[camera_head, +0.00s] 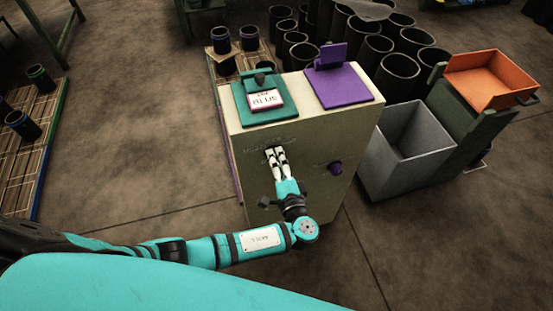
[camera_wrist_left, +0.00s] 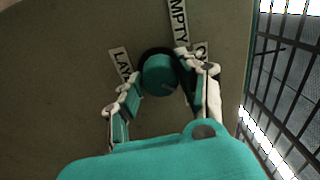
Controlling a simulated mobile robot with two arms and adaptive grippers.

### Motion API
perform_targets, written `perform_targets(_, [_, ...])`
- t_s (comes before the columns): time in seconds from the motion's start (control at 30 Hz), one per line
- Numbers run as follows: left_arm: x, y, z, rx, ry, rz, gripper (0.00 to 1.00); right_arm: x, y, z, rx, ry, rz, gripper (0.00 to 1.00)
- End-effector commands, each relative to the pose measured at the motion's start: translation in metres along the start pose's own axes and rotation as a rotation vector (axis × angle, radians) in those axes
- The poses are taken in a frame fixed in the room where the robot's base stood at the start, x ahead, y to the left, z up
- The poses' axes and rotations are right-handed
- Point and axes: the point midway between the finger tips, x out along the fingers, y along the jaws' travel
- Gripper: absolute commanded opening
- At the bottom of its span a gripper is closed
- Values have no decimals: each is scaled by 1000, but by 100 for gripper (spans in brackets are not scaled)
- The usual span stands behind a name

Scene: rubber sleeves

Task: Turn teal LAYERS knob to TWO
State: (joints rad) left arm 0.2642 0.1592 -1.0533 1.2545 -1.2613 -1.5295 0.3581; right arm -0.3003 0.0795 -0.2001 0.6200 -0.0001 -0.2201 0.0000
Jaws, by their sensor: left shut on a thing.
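The teal LAYERS knob (camera_wrist_left: 159,73) sits in a dark round collar on the cabinet's front face. My left gripper (camera_wrist_left: 166,84) reaches it with one white-and-teal finger on each side and is shut on it. In the head view my left gripper (camera_head: 275,151) is at the cabinet front and hides the knob. Around the knob are a partly covered label starting "LAY" (camera_wrist_left: 121,64), a label ending "MPTY" (camera_wrist_left: 179,22), and a third, mostly covered label (camera_wrist_left: 201,51). I cannot tell which setting the knob points to. My right gripper is not in view.
The beige cabinet (camera_head: 240,160) also bears a purple knob (camera_head: 335,168) on its front. A teal plate with a sign (camera_head: 265,99) and a purple stand (camera_head: 343,88) are on top. A grey bin (camera_head: 405,140) and orange tray (camera_head: 490,80) stand right; black sleeves (camera_head: 398,72) stand behind.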

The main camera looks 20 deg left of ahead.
Motion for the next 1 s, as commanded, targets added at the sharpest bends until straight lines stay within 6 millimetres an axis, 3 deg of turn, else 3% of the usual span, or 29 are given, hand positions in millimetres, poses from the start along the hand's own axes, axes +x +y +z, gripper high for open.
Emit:
perform_targets(0.67, [0,0,0,69,1,-1,6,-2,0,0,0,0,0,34])
perform_targets(0.7, [0,0,0,69,1,-1,40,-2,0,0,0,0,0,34])
perform_targets(0.87, [0,0,0,69,1,0,61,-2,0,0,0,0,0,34])
perform_targets(1.0, [0,0,0,69,0,0,62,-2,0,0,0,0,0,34])
